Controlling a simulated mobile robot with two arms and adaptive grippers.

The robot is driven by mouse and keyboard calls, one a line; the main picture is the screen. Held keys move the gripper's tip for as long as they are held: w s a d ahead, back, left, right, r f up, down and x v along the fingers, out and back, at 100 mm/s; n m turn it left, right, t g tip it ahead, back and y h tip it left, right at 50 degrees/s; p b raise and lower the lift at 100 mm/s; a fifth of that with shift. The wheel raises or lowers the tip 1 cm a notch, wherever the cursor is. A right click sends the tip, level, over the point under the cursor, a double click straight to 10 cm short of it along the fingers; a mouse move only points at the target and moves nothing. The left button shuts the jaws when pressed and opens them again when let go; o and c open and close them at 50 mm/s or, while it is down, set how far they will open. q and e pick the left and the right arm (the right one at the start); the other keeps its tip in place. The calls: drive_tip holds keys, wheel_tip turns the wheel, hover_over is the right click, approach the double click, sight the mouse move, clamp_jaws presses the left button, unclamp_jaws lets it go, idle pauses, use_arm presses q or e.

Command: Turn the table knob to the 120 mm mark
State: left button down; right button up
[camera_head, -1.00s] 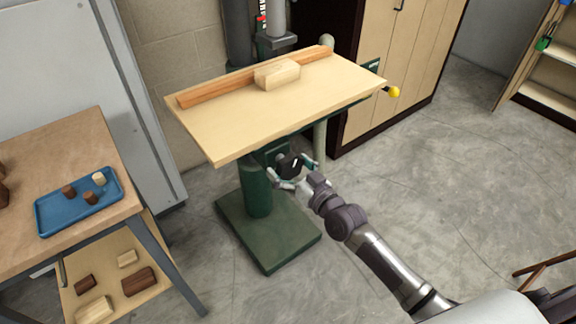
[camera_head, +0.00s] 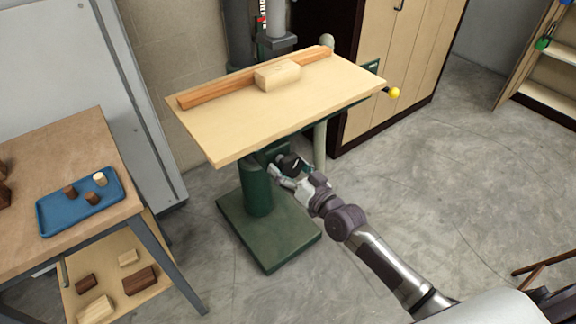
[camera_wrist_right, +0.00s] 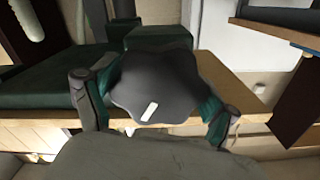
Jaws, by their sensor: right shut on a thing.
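The table knob (camera_head: 289,160) is a dark lobed knob under the front of the wooden drill table (camera_head: 235,138). My right gripper (camera_head: 285,170) is shut on it from the front, mostly covering it in the head view. In the right wrist view the knob (camera_wrist_right: 165,78) fills the middle, with one finger on each side of it. A white mark (camera_wrist_right: 150,112) shows on the knob's lower part. A scale with red (camera_head: 262,18) shows on the column at the top of the head view; its reading is too small to make out. My left gripper is not in view.
A wooden block (camera_head: 277,76) and a long wooden fence (camera_head: 215,92) lie on the table. A yellow-tipped handle (camera_head: 393,94) sticks out at its right. A workbench with a blue tray (camera_head: 50,218) stands at the left. The floor at right is mostly clear.

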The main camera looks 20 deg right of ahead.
drive_tip(key=shift+r, duration=0.1)
drive_tip(key=o, duration=0.9)
drive_tip(key=v, duration=1.2)
drive_tip(key=shift+s, duration=0.1)
